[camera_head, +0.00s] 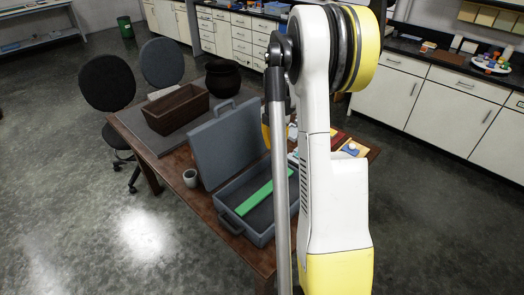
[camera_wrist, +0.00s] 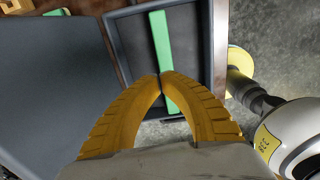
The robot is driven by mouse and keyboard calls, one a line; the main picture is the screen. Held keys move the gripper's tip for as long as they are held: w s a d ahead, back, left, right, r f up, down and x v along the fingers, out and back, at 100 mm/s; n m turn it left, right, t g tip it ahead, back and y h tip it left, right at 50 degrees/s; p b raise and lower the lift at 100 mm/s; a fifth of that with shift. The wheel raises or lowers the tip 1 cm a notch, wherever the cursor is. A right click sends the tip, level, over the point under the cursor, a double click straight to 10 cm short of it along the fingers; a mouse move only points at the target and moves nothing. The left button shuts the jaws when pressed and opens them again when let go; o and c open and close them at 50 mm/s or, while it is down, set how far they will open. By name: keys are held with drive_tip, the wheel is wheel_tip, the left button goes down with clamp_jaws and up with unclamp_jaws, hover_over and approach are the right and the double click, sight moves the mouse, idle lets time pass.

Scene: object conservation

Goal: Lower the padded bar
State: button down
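A green bar (camera_head: 252,196), likely the padded bar, runs lengthwise inside the open grey case (camera_head: 229,224). I cannot tell whether it lies flat or is slightly raised. The case's lid (camera_head: 225,143) stands open on the left side. In the wrist view the bar (camera_wrist: 160,40) extends away beyond my gripper (camera_wrist: 161,75). The two curved yellow fingers meet at their tips, over the bar's near end, with no bar seen clamped between them. In the head view my arm hides most of the gripper.
The case rests on a brown wooden table (camera_head: 182,166). A small cup (camera_head: 190,178) stands left of the lid, and a wooden box (camera_head: 177,110) and dark pot (camera_head: 223,77) stand behind. Small items lie at the right. Office chairs (camera_head: 107,82) stand to the left.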

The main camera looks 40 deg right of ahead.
drive_tip(key=b, duration=0.4)
hover_over(284, 171)
drive_tip(key=a, duration=0.2)
wheel_tip(284, 171, down, 8)
drive_tip(key=f+b, duration=0.1)
drive_tip(key=f, duration=0.1)
drive_tip(key=d+f+b, duration=0.1)
drive_tip(key=f, duration=0.1)
drive_tip(key=d+f+b, duration=0.1)
drive_tip(key=f, duration=0.1)
drive_tip(key=shift+f, duration=0.2)
drive_tip(key=shift+d+f+b, duration=0.1)
drive_tip(key=shift+f+b, duration=0.4)
drive_tip(key=shift+f, duration=0.45)
drive_tip(key=shift+r, duration=0.1)
